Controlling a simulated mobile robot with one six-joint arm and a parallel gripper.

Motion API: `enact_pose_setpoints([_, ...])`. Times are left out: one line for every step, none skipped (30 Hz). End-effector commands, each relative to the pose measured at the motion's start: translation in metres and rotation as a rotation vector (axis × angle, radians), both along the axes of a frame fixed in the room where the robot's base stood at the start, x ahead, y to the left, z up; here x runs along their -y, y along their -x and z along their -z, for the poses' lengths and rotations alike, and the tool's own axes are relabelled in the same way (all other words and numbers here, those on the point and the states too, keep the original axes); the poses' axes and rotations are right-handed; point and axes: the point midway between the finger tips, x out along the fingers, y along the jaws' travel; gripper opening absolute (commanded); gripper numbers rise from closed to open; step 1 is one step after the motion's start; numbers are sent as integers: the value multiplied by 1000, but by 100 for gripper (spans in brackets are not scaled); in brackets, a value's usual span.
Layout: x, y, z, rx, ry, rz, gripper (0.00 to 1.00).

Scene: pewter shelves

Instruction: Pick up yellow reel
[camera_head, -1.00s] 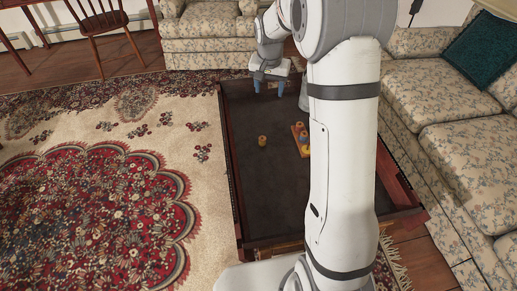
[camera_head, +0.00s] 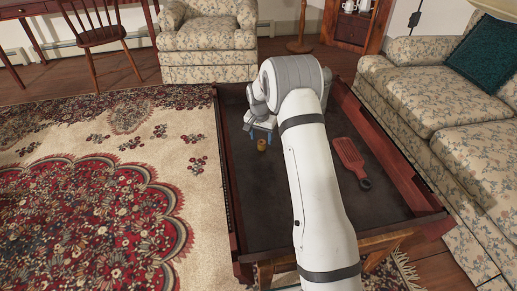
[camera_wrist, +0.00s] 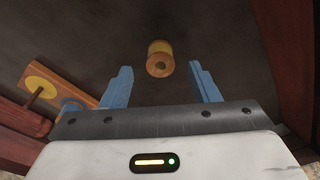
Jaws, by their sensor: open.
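The yellow reel (camera_head: 262,144) is a small orange-and-yellow spool on the dark floor of a low wooden-sided table. It also shows in the wrist view (camera_wrist: 160,58), ahead of the fingertips and roughly centred between them. My gripper (camera_head: 261,132) has blue fingers. In the wrist view my gripper (camera_wrist: 160,72) is open with nothing between its fingers. In the head view the fingers are just behind the reel. I cannot tell their exact height above the floor.
A wooden board (camera_wrist: 38,107) with a yellow disc and a blue ring lies left of the fingers in the wrist view. A red paddle-like object (camera_head: 349,155) lies right of my arm. The table's raised wooden sides (camera_head: 371,133) surround the dark floor (camera_head: 262,205).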

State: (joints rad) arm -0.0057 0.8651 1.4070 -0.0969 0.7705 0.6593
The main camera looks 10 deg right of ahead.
Motion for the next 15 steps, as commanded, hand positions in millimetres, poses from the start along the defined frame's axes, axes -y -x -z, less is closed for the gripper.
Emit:
enact_pose_setpoints([0, -1, 15, -3, 1, 0, 55])
enact_pose_setpoints([1, -1, 20, -3, 1, 0, 55])
enact_pose_setpoints([1, -2, 26, -4, 0, 0, 55])
enact_pose_setpoints([1, -2, 30, -3, 1, 0, 55])
enact_pose_setpoints([2, -3, 33, -2, 0, 0, 55])
enact_pose_setpoints([2, -4, 36, -1, 0, 0, 55])
enact_pose_setpoints([2, -4, 38, 0, 0, 0, 55])
enact_pose_setpoints([2, -4, 39, 0, 0, 0, 55])
enact_pose_setpoints([3, -4, 38, 0, 0, 0, 55])
enact_pose_setpoints([3, -4, 38, 0, 0, 0, 55])
enact_pose_setpoints([3, -4, 38, 0, 0, 0, 55])
enact_pose_setpoints([3, -4, 37, 0, 0, 0, 55])
enact_pose_setpoints([3, -4, 37, 0, 0, 1, 55])
enact_pose_setpoints([3, -4, 37, 0, 0, 1, 54])
enact_pose_setpoints([3, -4, 37, 0, 0, 1, 51])
